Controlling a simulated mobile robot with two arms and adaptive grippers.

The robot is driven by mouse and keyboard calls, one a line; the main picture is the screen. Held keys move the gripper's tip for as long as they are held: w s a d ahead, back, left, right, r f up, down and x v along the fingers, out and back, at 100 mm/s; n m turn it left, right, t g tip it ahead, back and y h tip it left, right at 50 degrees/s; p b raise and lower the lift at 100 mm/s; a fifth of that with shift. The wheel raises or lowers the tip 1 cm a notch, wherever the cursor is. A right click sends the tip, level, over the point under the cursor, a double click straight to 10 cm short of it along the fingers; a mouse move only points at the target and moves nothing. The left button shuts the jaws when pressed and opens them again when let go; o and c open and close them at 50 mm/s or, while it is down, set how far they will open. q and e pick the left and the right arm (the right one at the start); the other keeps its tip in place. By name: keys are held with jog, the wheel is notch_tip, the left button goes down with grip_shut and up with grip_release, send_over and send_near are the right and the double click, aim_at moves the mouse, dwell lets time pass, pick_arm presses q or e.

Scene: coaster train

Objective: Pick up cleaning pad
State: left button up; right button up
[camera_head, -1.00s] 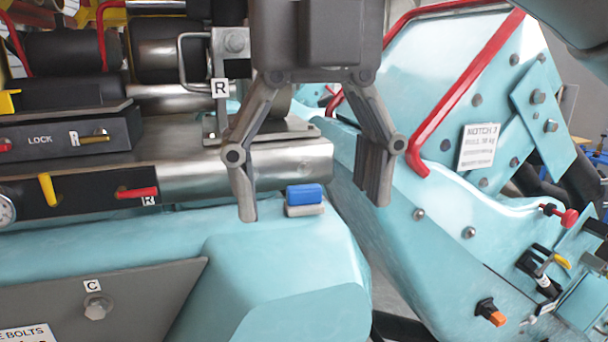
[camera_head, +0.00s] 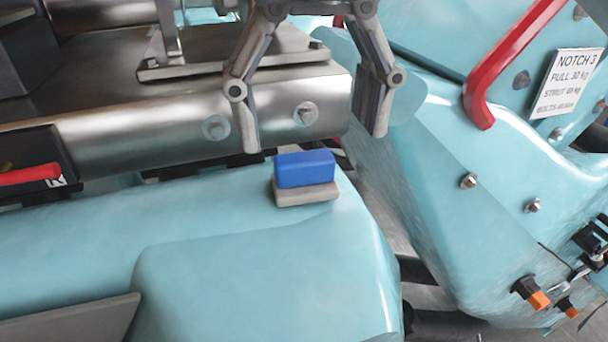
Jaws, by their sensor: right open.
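The cleaning pad (camera_head: 305,176) has a blue top block over a beige-grey base. It lies flat near the right end of the turquoise ledge, in the middle of the picture. My right gripper (camera_head: 314,142) comes in from the top with its two fingers spread apart and nothing between them. Its fingertips appear just above the pad in the picture, one to the upper left and one to the upper right. They do not seem to touch it. My left gripper is not in view.
A steel beam (camera_head: 200,110) with bolts runs behind the pad. A red lever (camera_head: 30,175) is at the left. A turquoise car body with a red rail (camera_head: 510,60) and a notch sign (camera_head: 568,82) stands at the right, across a gap. The ledge around the pad is clear.

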aim_at(306, 161)
jog(key=shift+w+f, duration=0.15)
jog(key=shift+f, duration=0.15)
jog(key=shift+s+f+p, duration=0.2)
jog(key=shift+f+p, duration=0.15)
jog(key=shift+f, duration=0.45)
notch_tip(306, 161, down, 3)
jog(key=shift+s+a+r+p, duration=0.1)
jog(key=shift+a+p, duration=0.05)
jog(key=shift+p, duration=0.4)
jog(key=shift+f, duration=0.45)
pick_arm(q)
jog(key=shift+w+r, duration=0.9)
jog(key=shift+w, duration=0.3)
pick_arm(e)
jog(key=c, duration=1.2)
jog(key=shift+r, duration=0.2)
